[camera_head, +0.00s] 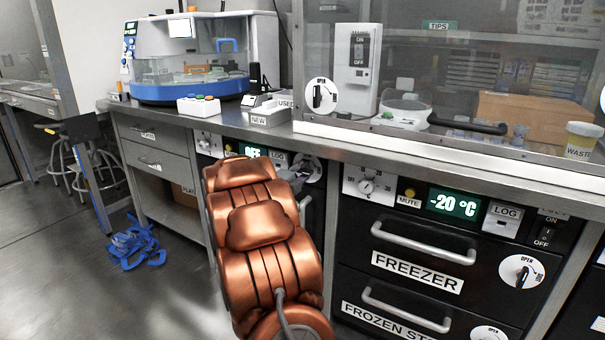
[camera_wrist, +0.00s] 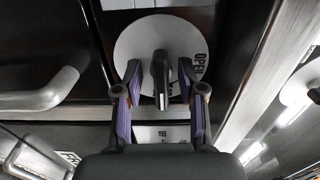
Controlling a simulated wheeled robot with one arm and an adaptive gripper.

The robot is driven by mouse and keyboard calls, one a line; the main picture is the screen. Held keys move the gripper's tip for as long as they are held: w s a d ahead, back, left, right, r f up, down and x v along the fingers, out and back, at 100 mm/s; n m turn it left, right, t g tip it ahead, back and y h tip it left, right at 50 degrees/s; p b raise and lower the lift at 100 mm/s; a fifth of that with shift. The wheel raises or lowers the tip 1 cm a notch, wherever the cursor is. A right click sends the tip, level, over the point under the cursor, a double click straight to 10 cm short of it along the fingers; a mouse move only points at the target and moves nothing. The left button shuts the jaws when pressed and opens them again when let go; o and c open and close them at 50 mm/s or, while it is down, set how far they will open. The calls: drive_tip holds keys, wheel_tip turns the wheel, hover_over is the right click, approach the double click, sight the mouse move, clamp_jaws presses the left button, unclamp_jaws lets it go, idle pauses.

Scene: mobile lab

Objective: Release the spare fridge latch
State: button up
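In the wrist view, a dark latch knob (camera_wrist: 160,75) stands on a round white disc (camera_wrist: 133,45) marked OPEN, on a black front. The knob points up and down in the picture. My gripper (camera_wrist: 160,70) has one finger on each side of the knob, with a visible gap on both sides, so it is open and apart from it. A white disc (camera_head: 308,166) shows partly beside the arm.
A pale handle (camera_wrist: 42,92) lies left of the latch in the wrist view. The freezer (camera_head: 400,262), reading -20 °C, stands to the right with its own handle and latch disc (camera_head: 522,271). The bench edge (camera_head: 420,165) runs above. Blue straps (camera_head: 135,245) lie on the floor.

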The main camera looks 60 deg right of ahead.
clamp_jaws()
idle(0.4)
